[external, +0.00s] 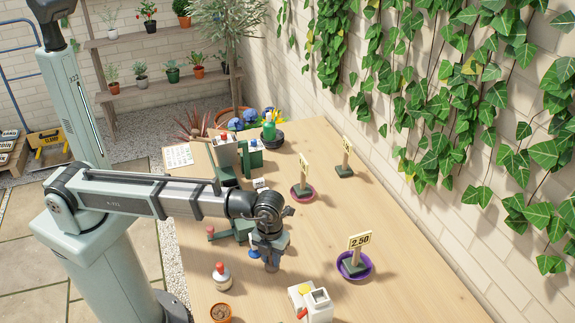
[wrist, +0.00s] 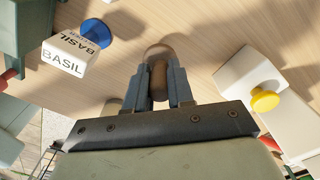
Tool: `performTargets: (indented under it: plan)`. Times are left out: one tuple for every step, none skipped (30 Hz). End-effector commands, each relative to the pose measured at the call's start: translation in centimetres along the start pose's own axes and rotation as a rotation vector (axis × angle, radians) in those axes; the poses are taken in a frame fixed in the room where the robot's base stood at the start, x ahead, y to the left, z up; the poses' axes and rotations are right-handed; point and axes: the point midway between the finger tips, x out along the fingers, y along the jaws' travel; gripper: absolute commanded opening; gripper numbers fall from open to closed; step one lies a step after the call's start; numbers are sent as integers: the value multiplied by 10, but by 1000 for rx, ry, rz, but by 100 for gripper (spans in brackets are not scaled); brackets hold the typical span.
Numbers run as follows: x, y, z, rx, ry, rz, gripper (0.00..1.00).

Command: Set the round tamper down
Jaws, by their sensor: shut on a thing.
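The round tamper (wrist: 158,52) shows in the wrist view as a brown handle between my fingers with a wider, pale rounded end beyond the fingertips. My gripper (wrist: 159,84) is shut on its handle. In the external view my gripper (external: 268,254) points down over the near middle of the wooden table, with the tamper (external: 272,266) low between the fingers. I cannot tell whether the tamper touches the table.
A white bottle with a red top (external: 221,279) and a terracotta pot (external: 220,313) stand front left. A white container (external: 312,302) stands front right. A purple saucer (external: 369,267) holds a 2.50 sign. A BASIL block (wrist: 66,58) is near.

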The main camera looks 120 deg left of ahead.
Motion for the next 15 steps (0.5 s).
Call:
performTargets:
  plan:
    - [7,1,0,0,0,2,0]
    - [11,1,0,0,0,2,0]
    - [15,1,0,0,0,2,0]
    - [17,1,0,0,0,2,0]
    - [19,1,0,0,0,1,0]
    - [21,0,0,0,0,0,0]
    - [21,0,0,0,0,0,0]
    - [21,0,0,0,0,0,0]
    - [21,0,0,0,0,-1,0]
    - [21,0,0,0,0,-1,0]
    - [21,0,0,0,0,-1,0]
    - [21,0,0,0,0,0,0]
    - [21,0,0,0,0,0,0]
    - [21,0,0,0,0,0,0]
    - [22,0,0,0,0,0,0]
